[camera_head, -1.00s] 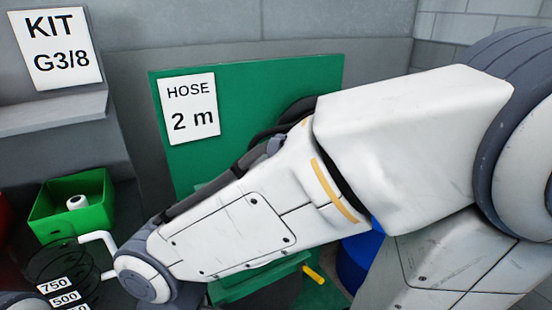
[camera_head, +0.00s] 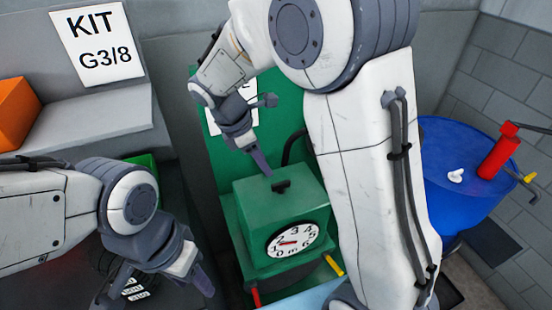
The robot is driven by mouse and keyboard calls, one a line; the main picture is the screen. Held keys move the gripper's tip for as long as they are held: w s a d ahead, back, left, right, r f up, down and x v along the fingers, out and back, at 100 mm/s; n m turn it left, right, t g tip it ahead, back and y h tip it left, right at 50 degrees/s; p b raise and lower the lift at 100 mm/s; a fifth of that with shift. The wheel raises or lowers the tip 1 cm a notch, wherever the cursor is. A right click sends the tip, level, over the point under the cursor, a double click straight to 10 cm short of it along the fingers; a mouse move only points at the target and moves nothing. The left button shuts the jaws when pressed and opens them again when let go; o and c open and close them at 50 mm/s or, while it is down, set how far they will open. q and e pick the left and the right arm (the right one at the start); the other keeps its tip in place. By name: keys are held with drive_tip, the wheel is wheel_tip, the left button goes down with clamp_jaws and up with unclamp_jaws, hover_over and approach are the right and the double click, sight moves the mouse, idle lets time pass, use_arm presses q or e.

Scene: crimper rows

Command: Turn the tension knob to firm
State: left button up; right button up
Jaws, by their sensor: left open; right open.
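A green box-shaped machine (camera_head: 252,202) stands in the middle, with a round white dial (camera_head: 292,241) marked 0 to 6 m on its front. A small black knob (camera_head: 281,187) sits on its top; I cannot read any marking at it, so its setting is not clear. My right gripper (camera_head: 262,163) is open and points down just behind and left of the black knob, seemingly apart from it. My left gripper (camera_head: 158,286) is open at lower left, left of the machine and clear of it. My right arm hides the area right of the machine.
A blue drum (camera_head: 450,208) at right carries a red cylinder (camera_head: 499,154) and a small white piece (camera_head: 456,175). A green back panel (camera_head: 215,160) rises behind the machine.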

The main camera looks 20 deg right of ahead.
sight(281, 183)
drive_tip(key=x, duration=0.3)
drive_tip(key=p+x, duration=0.1)
drive_tip(key=x, duration=0.6)
drive_tip(key=shift+w+d+p, duration=0.25)
drive_tip(key=shift+d+p, duration=0.15)
drive_tip(key=shift+d, duration=0.05)
clamp_jaws()
